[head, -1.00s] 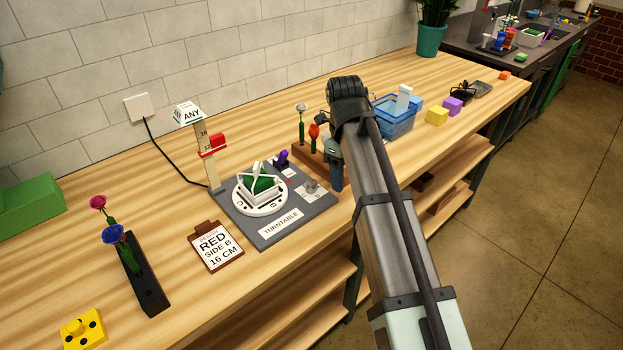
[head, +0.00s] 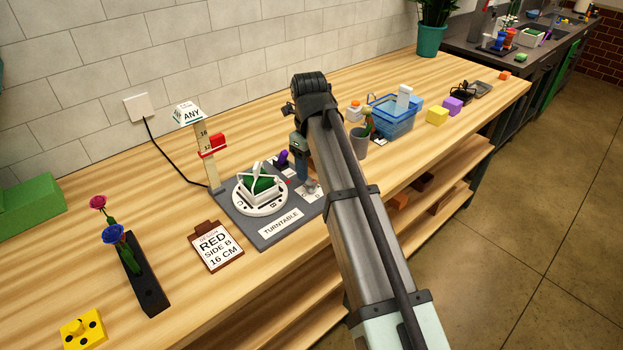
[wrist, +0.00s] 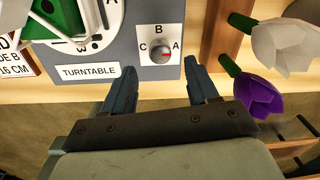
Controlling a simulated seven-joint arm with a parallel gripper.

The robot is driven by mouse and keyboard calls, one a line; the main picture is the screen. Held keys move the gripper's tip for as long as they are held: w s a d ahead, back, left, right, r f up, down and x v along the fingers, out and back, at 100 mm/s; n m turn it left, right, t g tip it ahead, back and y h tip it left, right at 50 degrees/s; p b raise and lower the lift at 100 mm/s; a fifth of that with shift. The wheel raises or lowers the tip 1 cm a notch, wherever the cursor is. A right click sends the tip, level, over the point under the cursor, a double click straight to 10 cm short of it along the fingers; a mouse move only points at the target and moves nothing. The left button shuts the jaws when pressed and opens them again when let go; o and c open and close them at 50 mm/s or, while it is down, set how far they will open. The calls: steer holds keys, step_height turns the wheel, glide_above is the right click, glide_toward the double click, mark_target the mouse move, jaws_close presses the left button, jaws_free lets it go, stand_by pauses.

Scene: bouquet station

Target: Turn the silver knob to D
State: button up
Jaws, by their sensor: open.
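The silver knob (wrist: 160,50) sits on a white label at the right end of the grey turntable base (wrist: 118,45). In the wrist view the letters C, B and A show at its left, top and right; I cannot see a D there. A red mark on the knob faces right, towards A. In the head view the knob (head: 310,185) is small beside my gripper. My gripper (wrist: 160,66) is open and empty, its two fingertips apart just below the knob in the wrist view, one towards each side. No contact with the knob shows.
The turntable (head: 259,212) carries a white frame with a green block. A purple piece (head: 281,159) stands near the knob. A brown rack (wrist: 222,40) with white and purple flowers is close at the right. An order card (head: 215,248) and blue basket (head: 393,125) are further off.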

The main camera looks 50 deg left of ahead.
mark_target(312, 182)
steer(key=shift+w+f, duration=0.1)
steer(key=shift+f, duration=2.45)
steer(key=shift+c, duration=0.4)
steer(key=c, duration=1)
steer(key=shift+o, duration=0.2)
